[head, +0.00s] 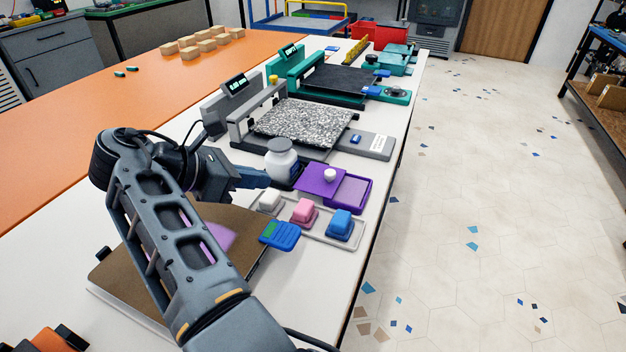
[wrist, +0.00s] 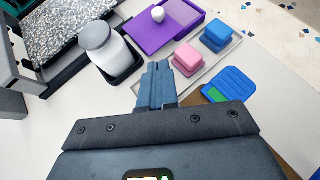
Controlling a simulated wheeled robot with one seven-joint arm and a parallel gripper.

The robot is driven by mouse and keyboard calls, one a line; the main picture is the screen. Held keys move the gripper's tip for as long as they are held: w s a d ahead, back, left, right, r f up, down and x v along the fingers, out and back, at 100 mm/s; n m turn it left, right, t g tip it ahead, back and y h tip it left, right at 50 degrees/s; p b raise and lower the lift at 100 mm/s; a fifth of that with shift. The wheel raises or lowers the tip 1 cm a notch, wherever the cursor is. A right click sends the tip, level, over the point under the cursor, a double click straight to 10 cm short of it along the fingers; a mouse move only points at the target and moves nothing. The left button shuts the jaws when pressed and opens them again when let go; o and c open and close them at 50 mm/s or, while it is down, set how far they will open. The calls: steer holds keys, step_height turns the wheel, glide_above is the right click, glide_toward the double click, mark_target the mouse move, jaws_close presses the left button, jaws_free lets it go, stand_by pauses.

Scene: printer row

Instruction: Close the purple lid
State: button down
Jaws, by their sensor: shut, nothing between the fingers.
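The purple lid (head: 318,182) with a white knob (head: 330,174) sits on the left part of a purple box (head: 367,189). The right part of the box is uncovered. In the wrist view the lid (wrist: 147,37) and its knob (wrist: 158,14) lie beyond my fingertips, with the box's open part (wrist: 184,12) to the upper right. My gripper (head: 266,180) is shut and empty, left of the lid and apart from it. In the wrist view the fingers (wrist: 157,68) point toward the lid.
A white jar (head: 281,160) stands close behind my gripper. A pale tray (head: 345,244) with white, pink (head: 304,211) and blue (head: 341,223) blocks lies in front of the box. A blue pad (head: 281,235) lies left of the tray. The table's right edge is near the box.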

steer(key=shift+s+d+f+h, duration=0.1)
steer(key=shift+d+f+h, duration=0.15)
steer(key=shift+f+h, duration=0.05)
glide_toward(325, 178)
steer(key=f, duration=0.1)
steer(key=d+f, duration=0.1)
steer(key=f, duration=0.1)
steer(key=shift+w+d+f, duration=0.15)
steer(key=shift+w+d, duration=0.7)
steer(key=shift+d, duration=0.2)
steer(key=shift+w+d, duration=0.6)
steer(key=shift+d, duration=0.2)
